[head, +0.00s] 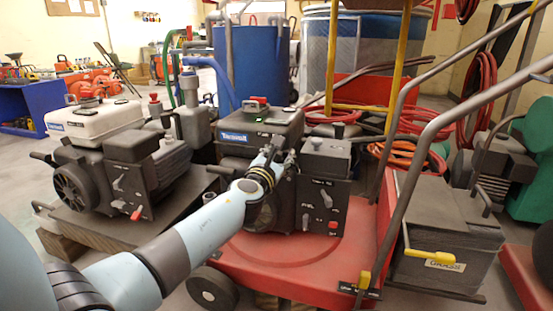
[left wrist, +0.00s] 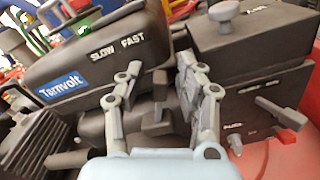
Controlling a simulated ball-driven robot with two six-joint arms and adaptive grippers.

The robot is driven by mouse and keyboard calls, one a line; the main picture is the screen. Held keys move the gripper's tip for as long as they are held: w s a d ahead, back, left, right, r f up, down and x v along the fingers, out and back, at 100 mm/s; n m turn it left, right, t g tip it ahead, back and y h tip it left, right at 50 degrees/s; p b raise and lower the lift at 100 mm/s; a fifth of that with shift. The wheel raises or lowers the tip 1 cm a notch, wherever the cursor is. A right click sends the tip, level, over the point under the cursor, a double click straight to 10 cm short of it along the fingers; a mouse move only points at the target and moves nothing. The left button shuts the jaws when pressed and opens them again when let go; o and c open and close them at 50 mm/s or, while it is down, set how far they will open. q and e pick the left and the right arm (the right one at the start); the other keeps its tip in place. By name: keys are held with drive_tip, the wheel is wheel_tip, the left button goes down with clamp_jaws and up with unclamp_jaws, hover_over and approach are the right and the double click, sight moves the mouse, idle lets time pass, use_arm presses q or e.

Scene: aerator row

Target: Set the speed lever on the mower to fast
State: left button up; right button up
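The red mower (head: 290,255) carries a dark engine with a Tarnvolt label (left wrist: 62,88). The words SLOW FAST (left wrist: 117,47) are printed on the engine cover in the left wrist view. A dark grey lever (left wrist: 159,118) stands below the words, between the two fingers of my left gripper (left wrist: 158,75). The fingers are apart, one on each side of the lever, and the right one looks closer to it. I cannot tell whether either touches it. In the head view my left gripper (head: 275,158) is at the engine and hides the lever. My right gripper is not in view.
A box with small levers and a red knob (head: 333,225) is right of my gripper. A second engine with a white tank (head: 95,117) stands left. The mower's grey handle bars (head: 425,140) rise on the right, by a grass box (head: 450,245).

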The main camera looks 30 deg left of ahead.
use_arm(q)
drive_tip(key=v, duration=1.2)
